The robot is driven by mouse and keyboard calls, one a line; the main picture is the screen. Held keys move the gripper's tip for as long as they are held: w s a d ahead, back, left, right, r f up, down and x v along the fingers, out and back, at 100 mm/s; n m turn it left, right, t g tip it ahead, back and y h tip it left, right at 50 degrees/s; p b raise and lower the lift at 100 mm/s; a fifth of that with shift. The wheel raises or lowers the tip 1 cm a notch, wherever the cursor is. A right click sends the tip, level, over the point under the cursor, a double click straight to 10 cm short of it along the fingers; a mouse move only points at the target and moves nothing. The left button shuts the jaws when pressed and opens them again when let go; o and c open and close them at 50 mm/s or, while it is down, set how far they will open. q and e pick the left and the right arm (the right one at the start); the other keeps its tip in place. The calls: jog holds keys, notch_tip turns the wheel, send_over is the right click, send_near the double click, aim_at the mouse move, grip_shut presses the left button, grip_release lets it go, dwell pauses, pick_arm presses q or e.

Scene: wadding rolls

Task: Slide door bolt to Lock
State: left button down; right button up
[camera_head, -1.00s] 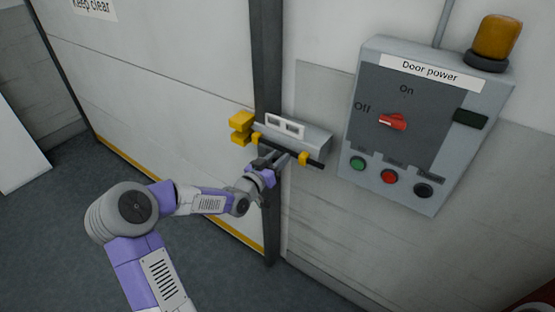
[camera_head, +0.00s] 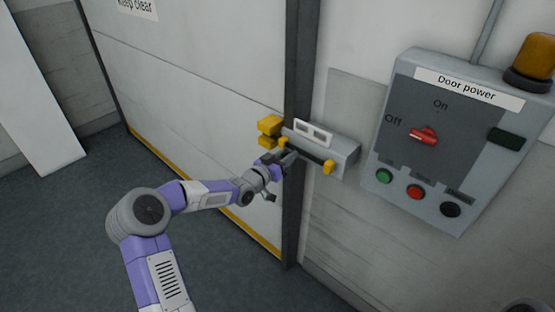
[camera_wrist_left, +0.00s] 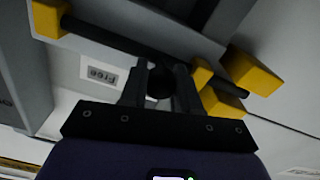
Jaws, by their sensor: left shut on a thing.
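The door bolt has a grey housing (camera_head: 345,155) with a two-window plate on the wall beside the door edge. Its dark rod (camera_head: 308,156) runs through yellow guides (camera_head: 328,167). A yellow keeper (camera_head: 270,125) is fixed on the door. My left gripper (camera_head: 284,158) is shut on the bolt's dark round knob (camera_wrist_left: 160,84), near the door-side guide. In the left wrist view the rod (camera_wrist_left: 120,42) reaches between the keeper's two yellow blocks (camera_wrist_left: 252,72). A label reading "Free" (camera_wrist_left: 103,75) shows there. My right gripper is out of view.
A grey "Door power" box (camera_head: 445,140) with a red switch (camera_head: 423,136), several buttons and an amber lamp (camera_head: 535,62) is on the wall at right. The pale door (camera_head: 200,90) fills the left. The floor (camera_head: 60,230) at left is clear.

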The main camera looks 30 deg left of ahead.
pick_arm(q)
jog(key=shift+a, duration=0.2)
jog(key=c, duration=0.8)
grip_release()
jog(key=shift+a, duration=0.1)
jog(key=p+v, duration=0.1)
jog(key=v, duration=0.6)
jog(key=shift+s, duration=0.3)
